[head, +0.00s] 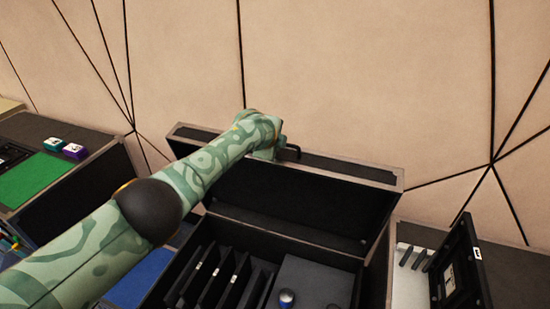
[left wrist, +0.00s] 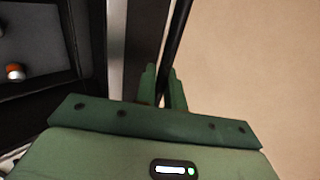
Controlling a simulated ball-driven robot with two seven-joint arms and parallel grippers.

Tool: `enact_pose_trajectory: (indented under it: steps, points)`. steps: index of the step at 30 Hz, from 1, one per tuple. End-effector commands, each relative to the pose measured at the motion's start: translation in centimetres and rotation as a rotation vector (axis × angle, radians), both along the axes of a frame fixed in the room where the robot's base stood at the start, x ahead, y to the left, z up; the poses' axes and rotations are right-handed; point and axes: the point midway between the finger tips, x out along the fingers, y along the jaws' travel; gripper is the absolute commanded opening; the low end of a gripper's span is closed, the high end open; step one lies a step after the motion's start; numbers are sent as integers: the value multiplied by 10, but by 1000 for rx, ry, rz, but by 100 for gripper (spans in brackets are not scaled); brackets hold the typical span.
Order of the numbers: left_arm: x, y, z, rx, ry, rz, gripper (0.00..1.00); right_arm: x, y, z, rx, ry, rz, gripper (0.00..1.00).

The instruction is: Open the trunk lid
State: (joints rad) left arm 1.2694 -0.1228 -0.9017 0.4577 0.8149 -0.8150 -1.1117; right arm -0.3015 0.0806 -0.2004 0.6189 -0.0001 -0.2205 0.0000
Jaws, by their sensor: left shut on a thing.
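The black trunk lid (head: 300,201) with pale metal edging stands raised at the back of the trunk (head: 247,219), its dark inner side showing. A thin dark handle (head: 294,151) sits at the lid's top edge. My left gripper (head: 275,150) is at this handle. In the left wrist view, the two green fingers of the left gripper (left wrist: 164,88) are shut on the dark bar of the handle (left wrist: 178,38). The head view hides most of the fingers behind my arm. My right gripper is not in view.
The trunk holds several upright dark dividers (head: 212,277) and a grey panel (head: 312,281) with a round knob (head: 286,298). A case with a green mat (head: 48,180) stands left. A small open black case (head: 461,270) stands right. A beige wall rises behind.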

Motion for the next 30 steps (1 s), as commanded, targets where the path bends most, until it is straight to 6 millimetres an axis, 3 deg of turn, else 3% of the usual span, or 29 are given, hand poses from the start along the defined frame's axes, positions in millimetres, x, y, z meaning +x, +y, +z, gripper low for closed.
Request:
enact_pose_trajectory:
  steps: [1,15,17,18,26,30]
  points:
    - [1,1,-6,4,11,4,0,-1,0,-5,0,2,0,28]
    - [3,1,-3,5,17,2,0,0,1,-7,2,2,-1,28]
    - [3,1,-3,5,17,3,22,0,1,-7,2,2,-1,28]
    - [3,1,-3,4,16,2,25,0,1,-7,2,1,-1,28]
    - [2,1,0,5,14,1,25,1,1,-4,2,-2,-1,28]
    - [-2,3,10,4,14,2,25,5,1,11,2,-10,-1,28]
